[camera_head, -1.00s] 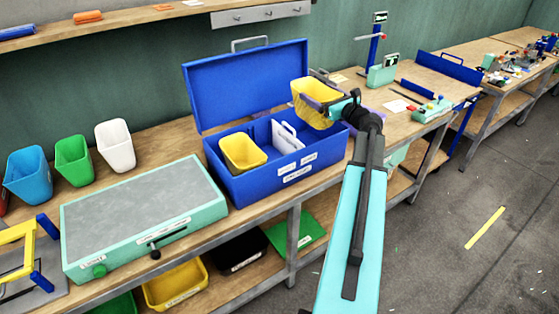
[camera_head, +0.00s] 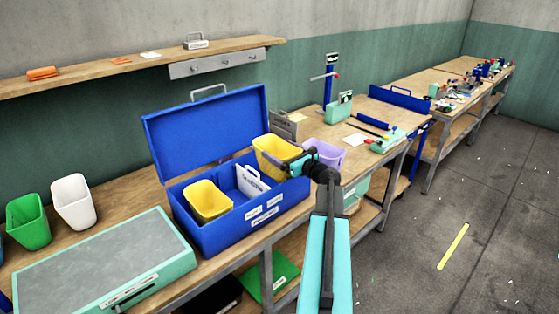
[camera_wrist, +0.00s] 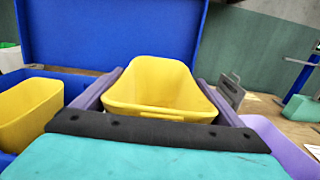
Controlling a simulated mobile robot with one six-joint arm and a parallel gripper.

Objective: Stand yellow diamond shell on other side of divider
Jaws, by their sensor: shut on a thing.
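My gripper (camera_head: 285,158) is shut on a yellow shell (camera_head: 272,146), a hollow open-topped tub that also shows between the two fingers in the wrist view (camera_wrist: 160,82). The shell is roughly upright, over or partly inside the right part of the blue box (camera_head: 225,235); its base is hidden, so I cannot tell whether it touches the floor. A white divider (camera_head: 246,180) with a handle stands in the box, left of my gripper. Another yellow tub (camera_head: 207,203) stands left of the divider, and also shows in the wrist view (camera_wrist: 28,112).
The box's blue lid (camera_head: 210,130) stands open behind. A lilac tub (camera_head: 325,154) is close on the right of my gripper. A grey-topped mint case (camera_head: 105,262), a green tub (camera_head: 28,222) and a white tub (camera_head: 74,203) are to the left on the bench.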

